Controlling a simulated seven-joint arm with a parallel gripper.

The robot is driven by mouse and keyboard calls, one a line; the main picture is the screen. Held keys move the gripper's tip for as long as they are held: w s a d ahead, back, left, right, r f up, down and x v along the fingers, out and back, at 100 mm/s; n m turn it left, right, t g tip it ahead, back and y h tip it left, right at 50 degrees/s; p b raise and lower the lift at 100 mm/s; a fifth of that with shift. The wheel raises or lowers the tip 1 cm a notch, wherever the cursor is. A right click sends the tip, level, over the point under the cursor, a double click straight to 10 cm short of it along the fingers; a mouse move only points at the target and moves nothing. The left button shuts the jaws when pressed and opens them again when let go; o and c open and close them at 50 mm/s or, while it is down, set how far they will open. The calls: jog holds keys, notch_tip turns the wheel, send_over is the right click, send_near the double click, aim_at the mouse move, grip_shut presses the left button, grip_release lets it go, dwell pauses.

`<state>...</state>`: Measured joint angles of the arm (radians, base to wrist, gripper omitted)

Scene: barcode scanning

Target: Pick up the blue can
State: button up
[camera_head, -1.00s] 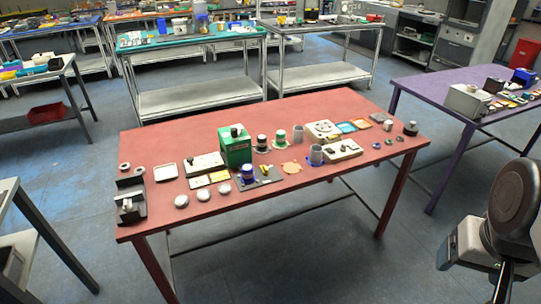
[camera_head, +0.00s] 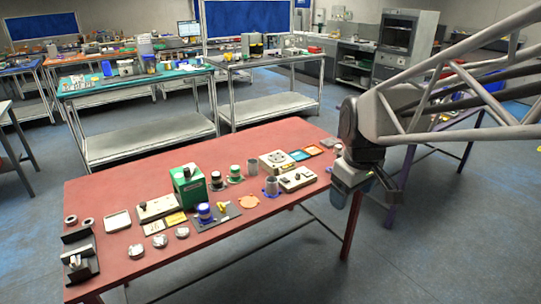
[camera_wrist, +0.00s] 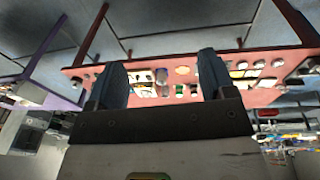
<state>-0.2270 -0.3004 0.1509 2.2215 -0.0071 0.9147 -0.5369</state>
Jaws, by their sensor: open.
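The blue can (camera_head: 205,213), short with a dark top, stands on a dark flat plate near the front middle of the red table (camera_head: 110,190) in the head view. I cannot make it out surely in the wrist view, where my right finger covers part of the table. My gripper (camera_head: 366,192) is past the table's right end, well apart from the can. In the wrist view my gripper (camera_wrist: 162,75) has its two fingers wide apart, with nothing held between them; the table shows beyond.
A green box (camera_head: 187,186) stands behind the can. A grey mug (camera_head: 271,187), an orange disc (camera_head: 249,202) and a pale device (camera_head: 297,179) lie to its right. Three whitish round pieces (camera_head: 160,241) lie to the left. The table's front edge is mostly clear.

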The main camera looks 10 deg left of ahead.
jog(key=w+a+f+n, duration=0.3)
jog(key=w+a+n, duration=0.2)
jog(key=w+a, duration=0.45)
jog(key=n+g, duration=0.2)
jog(key=n, duration=1.1)
send_over(204, 207)
jog(key=f, duration=2)
jog(key=shift+d, duration=0.4)
jog(key=shift+s+a+f, duration=0.1)
jog(key=shift+a+f, duration=0.15)
jog(key=shift+a, duration=0.1)
jog(key=shift+f, duration=1.25)
jog(key=shift+f, duration=0.1)
